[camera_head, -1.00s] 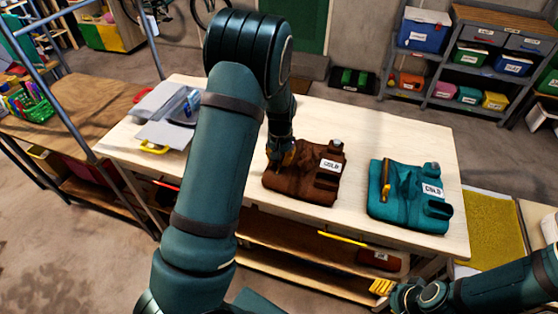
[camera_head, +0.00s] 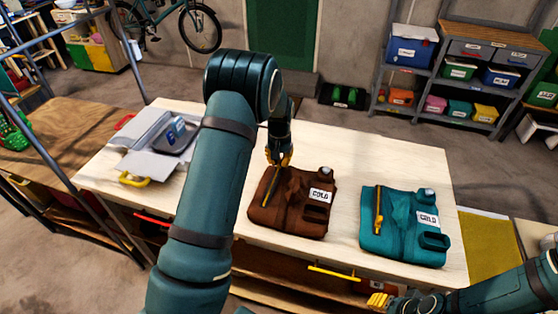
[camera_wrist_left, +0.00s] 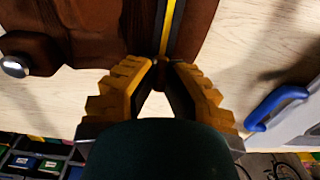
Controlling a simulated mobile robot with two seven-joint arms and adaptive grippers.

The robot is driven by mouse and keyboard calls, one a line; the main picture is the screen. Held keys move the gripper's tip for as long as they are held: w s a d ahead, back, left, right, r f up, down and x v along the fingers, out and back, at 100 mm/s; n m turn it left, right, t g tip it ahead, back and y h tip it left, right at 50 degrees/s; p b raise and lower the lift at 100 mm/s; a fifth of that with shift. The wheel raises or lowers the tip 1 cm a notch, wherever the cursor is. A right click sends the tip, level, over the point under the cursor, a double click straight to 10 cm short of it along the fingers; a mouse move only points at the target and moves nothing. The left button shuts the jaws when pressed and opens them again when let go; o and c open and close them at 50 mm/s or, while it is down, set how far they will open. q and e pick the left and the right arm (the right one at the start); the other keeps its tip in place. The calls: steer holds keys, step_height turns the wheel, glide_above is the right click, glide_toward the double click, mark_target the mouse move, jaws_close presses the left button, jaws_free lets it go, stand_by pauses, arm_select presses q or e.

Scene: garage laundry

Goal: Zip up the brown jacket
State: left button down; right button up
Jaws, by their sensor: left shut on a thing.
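The brown jacket (camera_head: 290,215) lies flat on the pale table, with a white COLD label (camera_head: 320,195) on it. A yellow and dark zip strip (camera_head: 269,188) runs along its left part; the strip also shows in the left wrist view (camera_wrist_left: 170,30). My left gripper (camera_head: 279,160) is at the jacket's far edge, at the strip's far end. In the left wrist view its yellow fingers (camera_wrist_left: 163,72) close in on a small dark piece, likely the zip pull, mostly hidden between them. My right gripper (camera_head: 379,300) is low in the head view, by the table's front.
A grey folding tray-like thing (camera_head: 145,165) with yellow and red handles stands at the left end. Bare table lies behind the jackets.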

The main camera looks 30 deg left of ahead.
arm_select(q)
steer(key=c, duration=1)
jaws_free()
steer(key=shift+w, duration=0.15)
step_height(320, 180, up, 12)
